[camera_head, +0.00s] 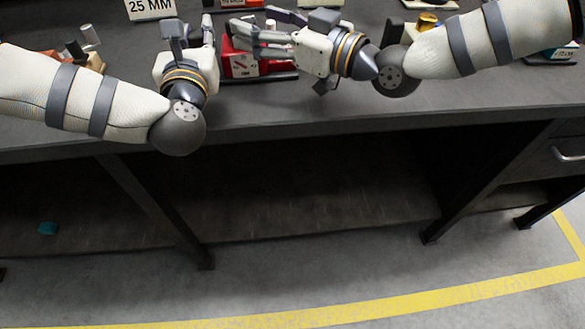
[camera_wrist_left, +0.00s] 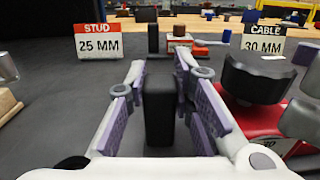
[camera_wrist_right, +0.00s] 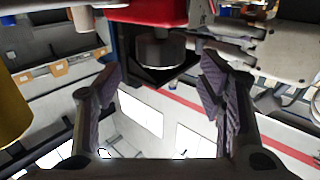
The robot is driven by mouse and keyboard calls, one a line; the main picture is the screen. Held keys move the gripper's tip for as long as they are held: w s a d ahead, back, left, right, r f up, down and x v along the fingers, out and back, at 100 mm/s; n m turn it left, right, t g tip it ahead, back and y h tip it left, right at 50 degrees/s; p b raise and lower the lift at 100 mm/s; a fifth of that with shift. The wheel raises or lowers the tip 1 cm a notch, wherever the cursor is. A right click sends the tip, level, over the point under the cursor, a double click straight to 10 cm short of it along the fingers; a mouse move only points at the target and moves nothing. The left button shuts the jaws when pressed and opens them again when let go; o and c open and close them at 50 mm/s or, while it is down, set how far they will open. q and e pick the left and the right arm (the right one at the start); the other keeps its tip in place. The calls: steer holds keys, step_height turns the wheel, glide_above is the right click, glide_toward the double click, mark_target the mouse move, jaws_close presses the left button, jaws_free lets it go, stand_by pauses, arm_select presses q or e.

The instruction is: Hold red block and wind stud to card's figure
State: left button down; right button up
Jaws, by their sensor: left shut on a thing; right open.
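The red block (camera_head: 240,65) sits on a dark base on the bench, with a white label on its front. It shows at the right of the left wrist view (camera_wrist_left: 272,128), under a black round knob (camera_wrist_left: 258,78). My left gripper (camera_head: 190,32) is shut on a black upright post (camera_wrist_left: 160,108), left of the red block. My right gripper (camera_head: 242,36) is open, its fingers over the red block's top. In the right wrist view, the black knob (camera_wrist_right: 160,52) lies beyond and between its fingers, below the red body (camera_wrist_right: 145,12). The card (camera_wrist_left: 98,42) reads STUD 25 MM.
A second card (camera_wrist_left: 263,44) reads CABLE 30 MM. The front strip of the bench (camera_head: 300,112) is clear.

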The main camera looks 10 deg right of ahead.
steer(key=v, duration=0.9)
steer(key=s+a+g, duration=0.1)
steer(key=s+a+f+g, duration=0.1)
steer(key=s+a, duration=0.1)
steer(key=s+a+f+g, duration=0.1)
steer(key=shift+s+a+f+g+y, duration=0.2)
steer(key=shift+s+a+g+y, duration=0.1)
steer(key=shift+s+a, duration=0.1)
steer(key=s+a+f+g, duration=0.3)
steer(key=s+f+g, duration=0.1)
steer(key=s, duration=0.3)
steer(key=s+d+f+m+h, duration=0.1)
steer(key=s+f+m+h, duration=0.1)
steer(key=f, duration=0.4)
steer(key=s+d+f+m+g+h, duration=0.1)
steer(key=s+d+f+m+h, duration=0.1)
steer(key=f, duration=0.5)
steer(key=shift+s+f+m+h, duration=0.3)
steer(key=shift+s+m, duration=0.4)
steer(key=shift+s, duration=0.45)
